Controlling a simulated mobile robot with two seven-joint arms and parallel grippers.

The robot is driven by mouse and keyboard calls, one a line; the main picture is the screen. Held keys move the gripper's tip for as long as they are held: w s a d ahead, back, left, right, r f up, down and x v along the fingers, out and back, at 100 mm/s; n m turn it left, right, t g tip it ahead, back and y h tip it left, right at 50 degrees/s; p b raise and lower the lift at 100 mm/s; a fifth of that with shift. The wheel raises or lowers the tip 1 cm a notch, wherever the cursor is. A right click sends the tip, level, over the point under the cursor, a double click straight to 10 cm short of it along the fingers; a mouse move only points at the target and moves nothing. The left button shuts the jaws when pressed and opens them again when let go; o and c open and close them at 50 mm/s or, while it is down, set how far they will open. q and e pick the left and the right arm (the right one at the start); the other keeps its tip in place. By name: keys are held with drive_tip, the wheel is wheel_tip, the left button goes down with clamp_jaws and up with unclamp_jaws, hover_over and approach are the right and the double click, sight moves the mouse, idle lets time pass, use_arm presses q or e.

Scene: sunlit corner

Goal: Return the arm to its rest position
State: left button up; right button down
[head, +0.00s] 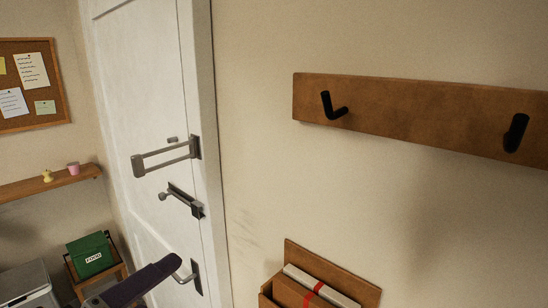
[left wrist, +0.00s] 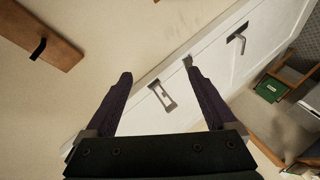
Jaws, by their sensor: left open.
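My left gripper (left wrist: 158,72) is open and empty in the left wrist view, with its two dark purple fingers spread apart. In the head view, part of it (head: 148,280) shows at the bottom, in front of the lower part of the white door (head: 135,75) and next to the lever handle (head: 190,272). I cannot tell from the picture whether it touches the handle. My right gripper is in neither view.
A bar latch (head: 165,155) and a bolt (head: 182,200) stick out from the door. A hook rack (head: 420,108) and a wooden letter holder (head: 290,292) are on the right wall. A shelf (head: 40,187) and green box (head: 90,255) stand left.

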use_arm(q)
drive_tip(key=s+a+f+m+g+y, duration=0.1)
drive_tip(key=s+a+f+m+g, duration=0.1)
drive_tip(key=s+m+g, duration=0.3)
drive_tip(key=s+a+f+m+g+y, duration=0.2)
drive_tip(key=s+m+g, duration=0.3)
drive_tip(key=s, duration=0.8)
drive_tip(key=shift+s+a+f+m, duration=0.3)
drive_tip(key=shift+a+f+m, duration=0.1)
drive_tip(key=shift+f+m, duration=0.15)
